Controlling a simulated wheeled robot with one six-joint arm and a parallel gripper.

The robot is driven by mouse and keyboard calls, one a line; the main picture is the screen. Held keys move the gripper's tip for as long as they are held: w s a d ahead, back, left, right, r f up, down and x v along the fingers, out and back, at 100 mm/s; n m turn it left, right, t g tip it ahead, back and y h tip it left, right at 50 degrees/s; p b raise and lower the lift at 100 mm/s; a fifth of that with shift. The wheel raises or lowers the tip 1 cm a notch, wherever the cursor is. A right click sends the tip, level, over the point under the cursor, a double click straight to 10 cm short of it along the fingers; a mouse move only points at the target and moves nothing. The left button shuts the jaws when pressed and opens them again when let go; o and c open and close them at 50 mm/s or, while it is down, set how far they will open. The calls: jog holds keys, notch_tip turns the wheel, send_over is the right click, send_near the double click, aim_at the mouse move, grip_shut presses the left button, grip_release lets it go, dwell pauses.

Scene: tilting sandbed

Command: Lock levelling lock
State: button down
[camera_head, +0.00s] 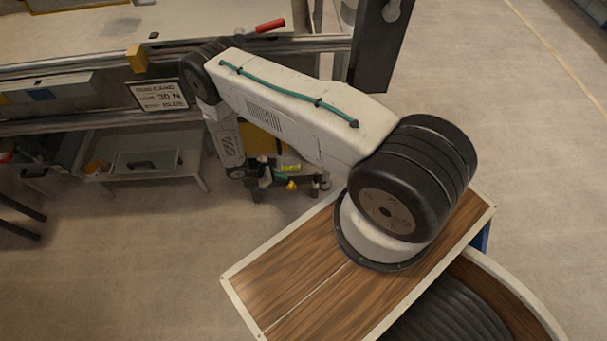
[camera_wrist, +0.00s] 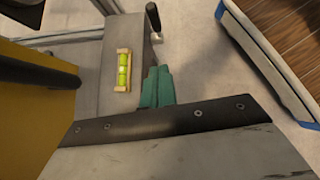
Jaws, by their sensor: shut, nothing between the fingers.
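My gripper (camera_head: 280,177) hangs low beside the bench, partly hidden by its small size in the head view. In the wrist view its teal fingers (camera_wrist: 157,87) are together and empty. They lie just right of a small spirit level (camera_wrist: 124,70) with a yellow-green vial on a grey plate; the level also shows in the head view (camera_head: 291,167). A black handle (camera_wrist: 153,17) stands at the plate's far end, apart from the fingers. I cannot tell for sure which part is the levelling lock. A small yellow knob (camera_head: 291,186) shows near my gripper.
A yellow panel (camera_wrist: 38,110) stands close on the left in the wrist view. A red handle (camera_head: 270,26) lies higher up. A low tray (camera_head: 145,165) is to the left. Open floor lies in front.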

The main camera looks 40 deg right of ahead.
jog(key=shift+a, duration=0.2)
send_near(316, 181)
jog(key=shift+d+f, duration=1.7)
jog(key=shift+f, duration=0.75)
jog(key=shift+s, duration=0.25)
